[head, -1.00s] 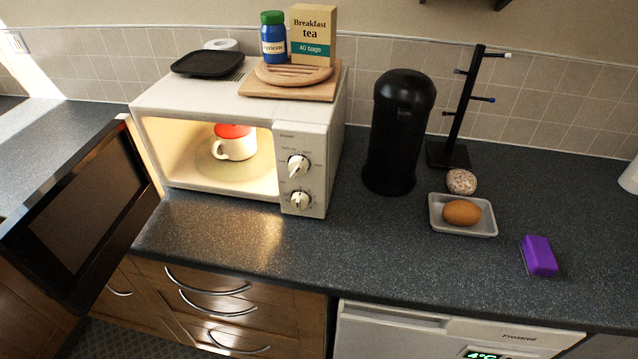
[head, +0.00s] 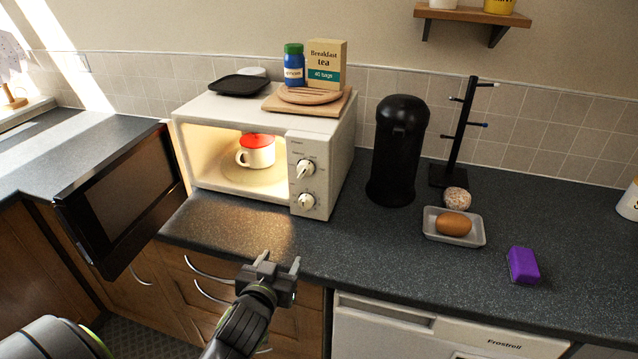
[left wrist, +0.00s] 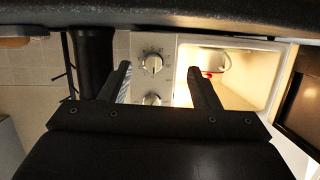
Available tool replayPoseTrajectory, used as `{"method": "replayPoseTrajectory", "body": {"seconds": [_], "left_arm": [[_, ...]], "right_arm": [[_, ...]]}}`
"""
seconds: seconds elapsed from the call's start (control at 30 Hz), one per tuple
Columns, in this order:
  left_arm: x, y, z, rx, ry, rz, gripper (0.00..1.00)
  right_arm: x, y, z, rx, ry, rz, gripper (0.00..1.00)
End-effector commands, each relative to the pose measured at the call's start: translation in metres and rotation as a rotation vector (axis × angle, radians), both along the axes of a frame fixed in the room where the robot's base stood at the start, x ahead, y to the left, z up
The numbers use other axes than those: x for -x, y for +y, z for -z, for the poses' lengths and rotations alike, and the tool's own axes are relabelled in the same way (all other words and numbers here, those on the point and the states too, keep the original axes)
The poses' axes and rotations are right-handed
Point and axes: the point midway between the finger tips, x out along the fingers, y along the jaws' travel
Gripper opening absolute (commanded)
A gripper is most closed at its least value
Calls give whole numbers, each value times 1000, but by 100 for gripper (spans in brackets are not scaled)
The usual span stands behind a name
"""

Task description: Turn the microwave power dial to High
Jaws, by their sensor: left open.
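The white microwave (head: 226,107) stands on the counter with its door (head: 128,202) swung open to the left. Its front panel has two round dials, an upper dial (head: 306,168) and a lower dial (head: 306,201); their scale marks are too small to read. In the left wrist view, which is upside down, the lower dial (left wrist: 153,63) shows above the upper dial (left wrist: 152,99). My left gripper (head: 280,262) is open and empty, in front of the counter edge, below and apart from the dials. In the left wrist view its fingers (left wrist: 158,68) frame the panel. My right gripper is not in view.
A white mug with a red top (head: 256,151) stands inside the lit microwave. A tea box (head: 327,64), blue jar (head: 293,66), wooden board and black tray (head: 238,85) rest on top. A black canister (head: 398,150) stands right of it. The counter before the panel is clear.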

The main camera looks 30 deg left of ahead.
Motion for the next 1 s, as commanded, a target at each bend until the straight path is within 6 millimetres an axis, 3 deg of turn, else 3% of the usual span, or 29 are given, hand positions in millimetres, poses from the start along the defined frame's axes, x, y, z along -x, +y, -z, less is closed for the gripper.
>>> {"method": "replayPoseTrajectory", "body": {"seconds": [0.03,0.1,0.2,0.3,0.43,0.57,1.0], "left_arm": [[-1,-2,-27,1,-65,-1,56],[2,-4,-59,3,-145,-6,56],[7,-6,-94,8,-233,-10,56],[11,-7,-113,13,-282,-12,56],[7,-6,-120,12,-298,-12,56],[-9,-1,-120,11,-295,-12,56],[-87,24,-121,12,-294,-13,56]], "right_arm": [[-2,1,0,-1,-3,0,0],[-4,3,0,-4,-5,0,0],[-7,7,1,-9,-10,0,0],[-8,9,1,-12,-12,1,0],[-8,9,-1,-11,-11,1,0],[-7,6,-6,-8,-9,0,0],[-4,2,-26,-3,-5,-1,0]]}}
